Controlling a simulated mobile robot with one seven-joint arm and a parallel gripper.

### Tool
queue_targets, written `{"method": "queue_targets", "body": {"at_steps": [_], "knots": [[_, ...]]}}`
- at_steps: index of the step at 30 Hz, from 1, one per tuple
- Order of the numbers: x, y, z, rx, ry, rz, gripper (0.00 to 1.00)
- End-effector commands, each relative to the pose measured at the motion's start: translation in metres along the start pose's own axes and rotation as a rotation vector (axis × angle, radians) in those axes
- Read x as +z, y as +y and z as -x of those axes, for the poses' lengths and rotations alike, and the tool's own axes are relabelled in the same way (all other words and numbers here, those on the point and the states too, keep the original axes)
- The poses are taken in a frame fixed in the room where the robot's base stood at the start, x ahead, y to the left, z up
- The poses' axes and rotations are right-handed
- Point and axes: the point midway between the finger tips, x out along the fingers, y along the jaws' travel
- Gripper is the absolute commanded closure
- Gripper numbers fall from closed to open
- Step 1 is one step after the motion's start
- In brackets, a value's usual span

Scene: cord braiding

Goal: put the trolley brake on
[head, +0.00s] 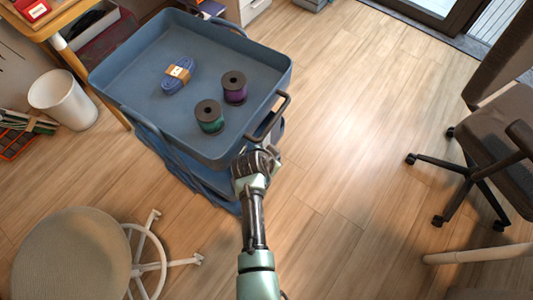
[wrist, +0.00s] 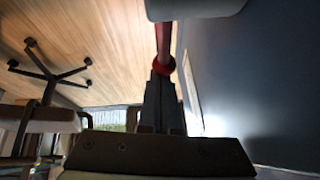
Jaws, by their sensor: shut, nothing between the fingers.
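The blue trolley (head: 190,110) stands at upper centre in the head view, with a dark handle (head: 272,116) on its right end. In the wrist view its blue side wall (wrist: 265,70) fills the right. A red rod with a round red collar (wrist: 164,64), possibly the brake lever, runs up from my fingertips to a pale grey part at the top. My gripper (wrist: 163,78) is shut and empty. Its tips overlap the red collar; I cannot tell whether they touch it. In the head view my gripper (head: 256,160) is just below the handle end, its fingertips hidden.
The tray holds a blue cord bundle (head: 177,75), a green spool (head: 209,117) and a purple spool (head: 234,88). A round stool (head: 70,255) is at lower left, a white bin (head: 64,100) at left and an office chair (head: 500,130) at right. The floor (head: 350,150) between trolley and chair is clear.

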Motion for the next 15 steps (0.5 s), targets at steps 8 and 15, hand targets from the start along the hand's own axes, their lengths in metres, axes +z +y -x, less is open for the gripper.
{"method": "queue_targets", "body": {"at_steps": [8, 15], "knots": [[-0.002, -0.001, 0.004, 0.000, 0.000, 0.000, 1.00], [-0.008, -0.002, 0.013, 0.000, 0.000, 0.000, 1.00]]}}
